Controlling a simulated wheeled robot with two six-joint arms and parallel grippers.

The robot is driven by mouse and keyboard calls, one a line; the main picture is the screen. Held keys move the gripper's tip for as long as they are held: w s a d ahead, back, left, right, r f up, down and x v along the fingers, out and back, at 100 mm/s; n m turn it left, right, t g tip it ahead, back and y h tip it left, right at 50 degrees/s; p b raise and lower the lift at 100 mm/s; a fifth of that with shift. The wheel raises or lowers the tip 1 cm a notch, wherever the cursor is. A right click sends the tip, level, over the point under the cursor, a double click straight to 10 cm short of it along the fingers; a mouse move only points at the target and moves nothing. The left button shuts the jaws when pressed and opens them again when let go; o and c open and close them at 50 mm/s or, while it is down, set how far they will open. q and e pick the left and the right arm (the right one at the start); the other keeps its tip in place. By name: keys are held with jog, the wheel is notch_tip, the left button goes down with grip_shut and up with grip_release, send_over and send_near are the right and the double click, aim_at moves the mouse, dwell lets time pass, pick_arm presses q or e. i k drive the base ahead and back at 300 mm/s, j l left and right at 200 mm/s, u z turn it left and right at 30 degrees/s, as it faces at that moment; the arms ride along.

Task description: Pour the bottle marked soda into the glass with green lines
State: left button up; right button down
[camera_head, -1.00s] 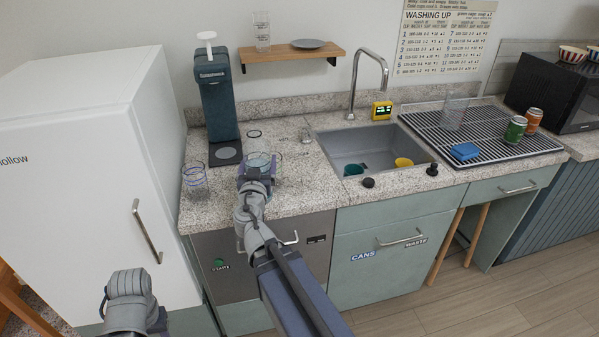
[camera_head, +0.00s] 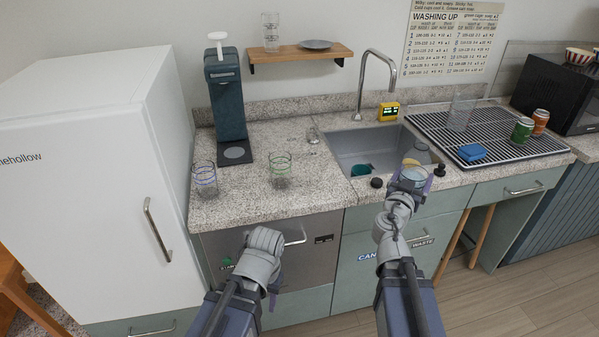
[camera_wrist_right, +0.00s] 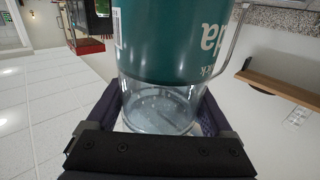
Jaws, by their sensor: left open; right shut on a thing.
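My right gripper (camera_head: 411,178) is shut on a clear-ended bottle (camera_head: 414,173) in front of the sink. The right wrist view shows the bottle's teal label (camera_wrist_right: 170,40) with white letters, partly readable as "da" and upside down. Its clear end (camera_wrist_right: 160,108) sits between the fingers. The neck is out of view. The glass with green lines (camera_head: 281,171) stands upright on the counter, well left of the bottle. Whether it holds liquid is unclear. My left gripper (camera_head: 272,283) is open, low in front of the counter, its fingers mostly hidden.
A blue-lined glass (camera_head: 205,180) stands farther left, in front of the teal drink machine (camera_head: 225,95). The sink (camera_head: 350,142) has a tall tap (camera_head: 365,85). A drying rack (camera_head: 460,135) with cans lies right. A wall shelf (camera_head: 300,54) hangs above. A white fridge (camera_head: 80,180) stands left.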

aim_at(280, 162)
jog(key=l+u, duration=0.2)
jog(key=l, duration=0.25)
jog(key=l+u, duration=0.2)
jog(key=l, duration=0.2)
jog(key=k+l+u, duration=0.15)
jog(key=l, duration=0.3)
jog(key=k+l+u, duration=0.2)
jog(key=l, duration=0.2)
jog(key=l+u, duration=0.2)
jog(key=l, duration=0.25)
